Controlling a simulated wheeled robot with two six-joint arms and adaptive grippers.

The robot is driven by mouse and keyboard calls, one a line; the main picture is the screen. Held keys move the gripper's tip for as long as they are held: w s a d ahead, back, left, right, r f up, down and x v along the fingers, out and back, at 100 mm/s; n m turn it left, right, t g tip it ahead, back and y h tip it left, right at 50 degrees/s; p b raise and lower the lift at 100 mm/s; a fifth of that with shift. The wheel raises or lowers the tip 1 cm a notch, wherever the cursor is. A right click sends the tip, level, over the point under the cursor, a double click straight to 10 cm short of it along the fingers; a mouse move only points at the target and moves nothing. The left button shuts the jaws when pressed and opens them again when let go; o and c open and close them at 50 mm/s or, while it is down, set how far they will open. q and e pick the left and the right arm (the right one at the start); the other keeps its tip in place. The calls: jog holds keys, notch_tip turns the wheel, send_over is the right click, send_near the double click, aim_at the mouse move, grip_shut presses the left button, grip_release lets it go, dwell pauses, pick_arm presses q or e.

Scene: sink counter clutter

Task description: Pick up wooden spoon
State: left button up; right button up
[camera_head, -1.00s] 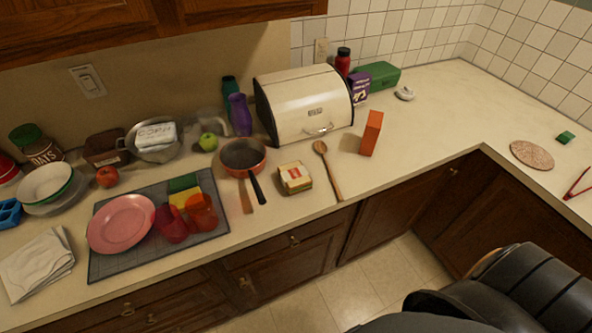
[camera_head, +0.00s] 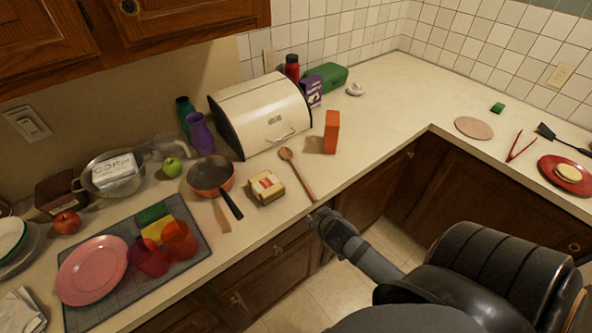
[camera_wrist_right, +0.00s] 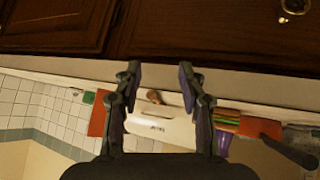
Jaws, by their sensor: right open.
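The wooden spoon (camera_head: 298,173) lies on the counter between the sandwich and the orange box, its bowl toward the bread box and its handle toward the front edge. My right gripper (camera_head: 318,214) is at the counter's front edge, close to the handle end. I cannot tell from the head view whether it touches the handle. In the right wrist view the gripper (camera_wrist_right: 160,76) is open with nothing between its fingers. The spoon's bowl (camera_wrist_right: 154,96) shows there between the fingers, in front of the bread box. My left gripper is not in view.
A sandwich (camera_head: 266,187) and a pan (camera_head: 212,175) are left of the spoon. An orange box (camera_head: 331,131) stands to its right, and the bread box (camera_head: 262,115) is behind it. The counter (camera_head: 385,120) right of the orange box is mostly clear.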

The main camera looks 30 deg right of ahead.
jog(key=shift+t, duration=0.7)
jog(key=r, duration=0.1)
jog(key=w+r, duration=0.1)
jog(key=r, duration=0.2)
jog(key=shift+w+d, duration=0.1)
jog(key=shift+w, duration=0.2)
jog(key=w+t, duration=0.1)
jog(key=w+d+r+t, duration=0.1)
jog(key=w, duration=0.1)
jog(key=w+d+r+t, duration=0.1)
jog(key=w, duration=0.1)
jog(key=shift+y, duration=0.4)
jog(key=shift+w+r+t, duration=0.1)
jog(key=shift+w+t, duration=0.25)
jog(key=shift+t, duration=0.05)
send_near(297, 171)
jog(key=w, duration=0.1)
jog(key=w+f, duration=0.1)
jog(key=shift+w+d+y, duration=0.3)
jog(key=shift+w+d, duration=0.1)
jog(key=shift+w, duration=0.1)
jog(key=p+x, duration=0.1)
jog(key=x, duration=0.4)
jog(key=shift+s+d+f, duration=0.1)
jog(key=shift+s, duration=0.15)
jog(key=shift+c, duration=1.3)
grip_shut()
